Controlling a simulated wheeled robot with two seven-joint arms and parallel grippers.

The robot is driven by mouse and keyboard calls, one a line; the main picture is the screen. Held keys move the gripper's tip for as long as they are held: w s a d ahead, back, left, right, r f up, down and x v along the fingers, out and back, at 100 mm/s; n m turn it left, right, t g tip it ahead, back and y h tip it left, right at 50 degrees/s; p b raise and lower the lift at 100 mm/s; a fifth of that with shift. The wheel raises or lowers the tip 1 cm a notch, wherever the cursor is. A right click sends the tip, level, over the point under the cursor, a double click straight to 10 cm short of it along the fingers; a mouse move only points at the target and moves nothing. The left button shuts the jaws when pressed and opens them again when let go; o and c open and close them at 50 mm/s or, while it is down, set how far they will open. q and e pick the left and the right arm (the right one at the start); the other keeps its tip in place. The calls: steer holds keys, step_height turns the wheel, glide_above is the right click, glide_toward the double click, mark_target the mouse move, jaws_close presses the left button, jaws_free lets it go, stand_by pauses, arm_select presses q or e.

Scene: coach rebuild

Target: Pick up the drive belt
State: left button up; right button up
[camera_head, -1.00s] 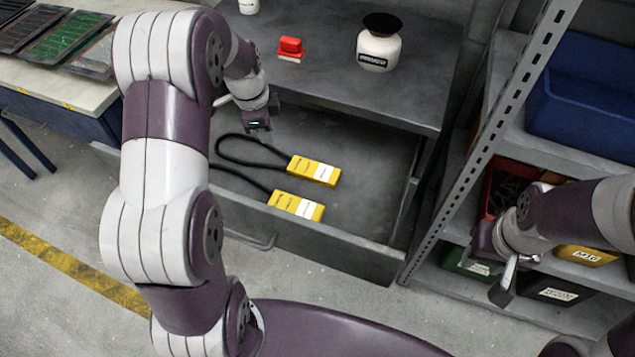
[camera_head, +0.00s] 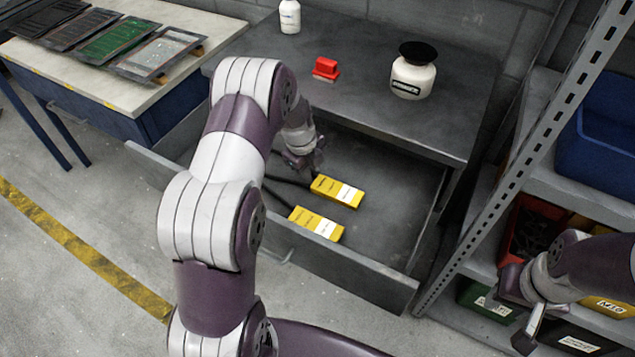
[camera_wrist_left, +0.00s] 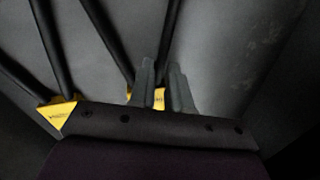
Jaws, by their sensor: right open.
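Two black drive belts, each with a yellow and white sleeve, lie in the open grey drawer. The farther sleeve (camera_head: 337,191) and the nearer sleeve (camera_head: 316,224) both show in the head view; my left arm hides most of the loops. My left gripper (camera_head: 303,170) points down into the drawer, close to the left end of the farther sleeve. In the left wrist view its two fingers (camera_wrist_left: 162,85) stand a little apart, with yellow sleeve and black strands (camera_wrist_left: 107,40) beyond them. Contact cannot be told. My right gripper (camera_head: 524,338) is open and empty near the shelf.
The drawer's front wall (camera_head: 340,264) stands near my left arm. The grey worktop (camera_head: 350,105) above holds a red block (camera_head: 326,68) and a white jar (camera_head: 413,74). A shelf rack post (camera_head: 520,165) rises at right. The drawer's right part is clear.

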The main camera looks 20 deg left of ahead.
arm_select(q)
steer(key=shift+f, duration=0.2)
jaws_close()
steer(key=shift+r, duration=0.1)
